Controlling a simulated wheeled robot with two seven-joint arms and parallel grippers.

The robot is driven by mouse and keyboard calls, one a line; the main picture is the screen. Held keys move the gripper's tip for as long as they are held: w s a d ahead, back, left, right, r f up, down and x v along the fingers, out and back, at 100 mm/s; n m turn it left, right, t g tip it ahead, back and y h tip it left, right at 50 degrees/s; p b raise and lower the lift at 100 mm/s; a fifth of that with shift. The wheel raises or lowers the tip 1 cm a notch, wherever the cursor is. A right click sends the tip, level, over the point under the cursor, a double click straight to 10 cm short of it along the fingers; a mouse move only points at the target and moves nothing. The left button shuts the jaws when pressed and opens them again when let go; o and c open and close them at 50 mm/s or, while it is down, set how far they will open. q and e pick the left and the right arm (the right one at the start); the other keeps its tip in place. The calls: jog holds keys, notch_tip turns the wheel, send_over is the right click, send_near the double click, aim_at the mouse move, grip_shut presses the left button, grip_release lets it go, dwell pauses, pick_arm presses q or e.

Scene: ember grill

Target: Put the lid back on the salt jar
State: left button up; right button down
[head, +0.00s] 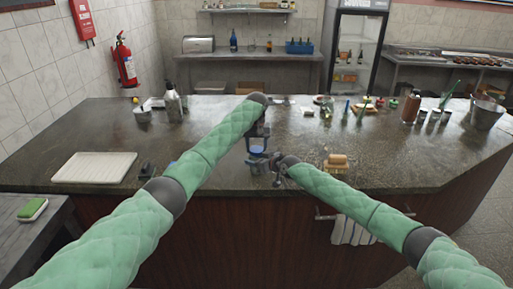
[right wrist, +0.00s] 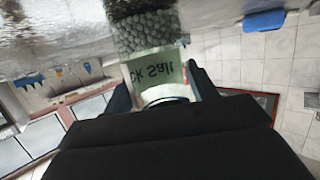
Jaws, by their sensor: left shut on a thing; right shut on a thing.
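My right gripper (right wrist: 165,95) is shut on the jar, one finger on each side. In the head view my right gripper (head: 277,166) is by the counter's front edge. My left gripper (head: 257,137) points down just above it, shut on a small blue thing (head: 258,152) that looks like the lid. The two grippers are close together. Whether lid and jar touch is too small to tell.
A wooden-handled block (head: 337,162) sits at right. Several bottles and bowls stand at the back right. A striped towel (head: 352,231) hangs in front.

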pick_arm(q)
jog(key=m, duration=0.3)
jog(key=o, duration=1.1)
jog(key=shift+c, duration=0.2)
jog(key=shift+d, duration=0.1)
jog(key=shift+s+d+r, duration=0.1)
jog(key=shift+r, duration=2.3)
jog(key=shift+c, duration=0.4)
